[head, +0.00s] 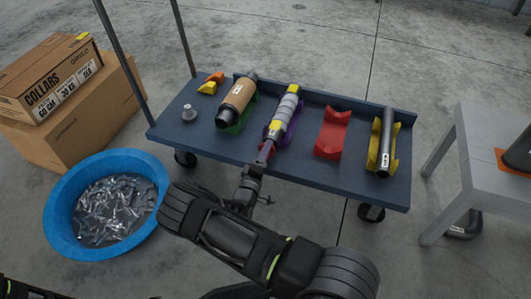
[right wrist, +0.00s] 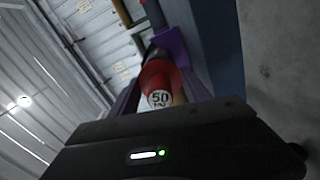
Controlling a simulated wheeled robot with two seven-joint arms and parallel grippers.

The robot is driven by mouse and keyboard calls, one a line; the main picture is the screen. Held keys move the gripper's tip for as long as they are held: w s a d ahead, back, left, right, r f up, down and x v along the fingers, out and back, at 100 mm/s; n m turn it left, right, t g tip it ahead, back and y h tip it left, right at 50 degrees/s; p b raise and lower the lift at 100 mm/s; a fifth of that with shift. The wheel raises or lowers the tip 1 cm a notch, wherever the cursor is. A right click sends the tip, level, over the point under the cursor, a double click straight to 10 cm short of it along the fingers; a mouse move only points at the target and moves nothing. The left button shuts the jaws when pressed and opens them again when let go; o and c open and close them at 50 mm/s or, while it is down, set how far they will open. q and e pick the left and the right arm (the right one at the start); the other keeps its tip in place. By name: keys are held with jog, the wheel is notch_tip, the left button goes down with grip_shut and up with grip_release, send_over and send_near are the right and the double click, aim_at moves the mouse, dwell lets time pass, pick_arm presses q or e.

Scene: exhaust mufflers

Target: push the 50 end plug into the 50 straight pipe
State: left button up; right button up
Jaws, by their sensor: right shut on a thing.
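My right gripper (head: 265,151) is at the front edge of the blue cart, at the near end of a grey pipe with yellow bands (head: 285,110) lying in a purple cradle (head: 293,131). Beyond the plug, the purple cradle (right wrist: 172,44) shows, with a dark pipe part in line. I cannot tell how deep the plug sits in the pipe, as the fingers hide the joint. My left gripper is not in view.
A blue tub (head: 62,218) stands left, a grey table (head: 485,145) right.

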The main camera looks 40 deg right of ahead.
jog(key=shift+x, duration=0.95)
jog(key=o, duration=1.4)
jog(key=shift+a, duration=0.1)
jog(key=p+v, duration=0.2)
jog(key=v, duration=0.5)
jog(key=shift+s+a, duration=0.15)
jog(key=shift+s, duration=0.05)
